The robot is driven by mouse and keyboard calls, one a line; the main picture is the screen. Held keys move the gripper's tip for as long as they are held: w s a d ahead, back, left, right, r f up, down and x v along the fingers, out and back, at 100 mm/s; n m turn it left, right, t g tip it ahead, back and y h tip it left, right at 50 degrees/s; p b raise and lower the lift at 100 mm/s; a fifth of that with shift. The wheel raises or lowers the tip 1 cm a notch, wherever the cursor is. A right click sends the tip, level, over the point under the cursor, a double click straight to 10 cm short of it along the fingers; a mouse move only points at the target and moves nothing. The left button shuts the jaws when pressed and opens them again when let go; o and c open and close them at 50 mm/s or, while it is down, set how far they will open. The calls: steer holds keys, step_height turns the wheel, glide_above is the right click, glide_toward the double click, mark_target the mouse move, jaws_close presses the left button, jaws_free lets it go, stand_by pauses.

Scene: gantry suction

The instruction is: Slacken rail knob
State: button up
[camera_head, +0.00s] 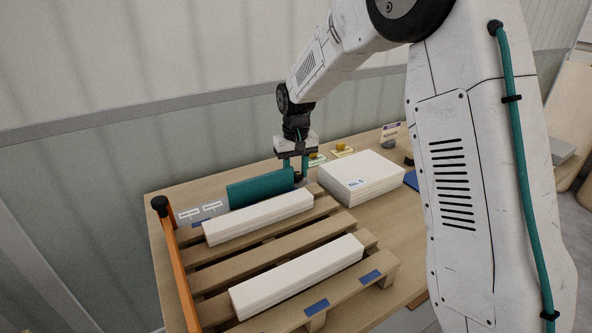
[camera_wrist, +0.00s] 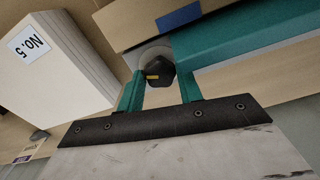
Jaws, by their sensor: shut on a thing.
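The rail knob (camera_wrist: 158,68), dark with a yellow mark, sits between the two teal fingers of my gripper (camera_wrist: 161,80) in the wrist view. The gripper is shut on it. A round pale base shows behind the knob. In the head view my gripper (camera_head: 296,173) points down at the right end of the teal rail (camera_head: 258,188). There the knob is mostly hidden by the fingers. The rail also shows in the wrist view (camera_wrist: 240,40), to the right of the knob.
A wooden pallet (camera_head: 262,245) carries two long white stacks, near (camera_head: 297,277) and far (camera_head: 257,216). A white block stack (camera_head: 359,178) labelled No. 5 stands right of my gripper. An orange bar (camera_head: 180,275) with a black end runs along the left edge.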

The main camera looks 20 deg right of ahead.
mark_target(296, 174)
steer(key=shift+n, duration=0.4)
steer(key=o, duration=1)
step_height(296, 174, up, 8)
steer(key=shift+f, duration=0.1)
